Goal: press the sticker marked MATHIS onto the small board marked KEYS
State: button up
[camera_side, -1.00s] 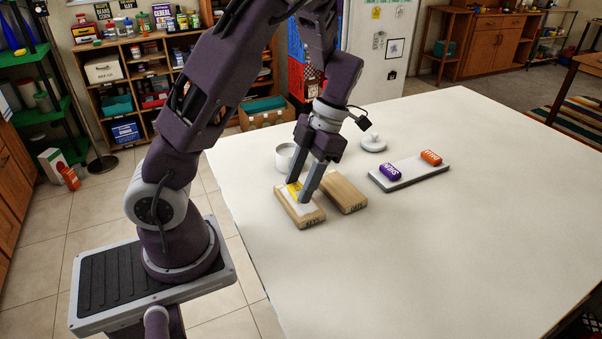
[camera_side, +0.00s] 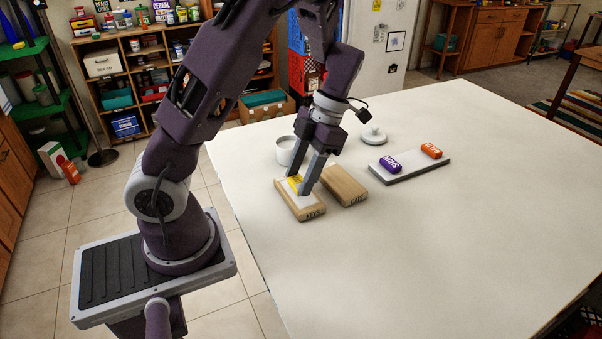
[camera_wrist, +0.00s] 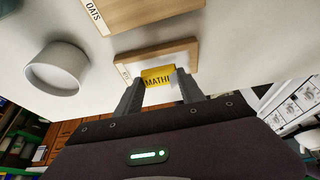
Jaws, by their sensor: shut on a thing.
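The yellow sticker marked MATHIS (camera_wrist: 157,77) is between the fingers of my gripper (camera_wrist: 158,87), which is shut on it. In the side view the sticker (camera_side: 294,184) is low at the white face of the small wooden board marked KEYS (camera_side: 313,213). My gripper (camera_side: 298,190) points down over this board. In the wrist view the KEYS board (camera_wrist: 140,57) lies just beyond the sticker, its label partly legible. I cannot tell whether the sticker touches the face. The fingers hide part of the sticker and board.
A second wooden board (camera_side: 345,186), marked OATS in the wrist view (camera_wrist: 150,14), lies beside it. A white pot (camera_side: 285,152) and a white lid (camera_side: 373,138) stand behind. The table's right side is clear.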

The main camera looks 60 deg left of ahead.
jog(key=shift+f, duration=0.4)
jog(key=o, duration=1.4)
jog(key=shift+c, duration=0.2)
jog(key=shift+r, duration=3)
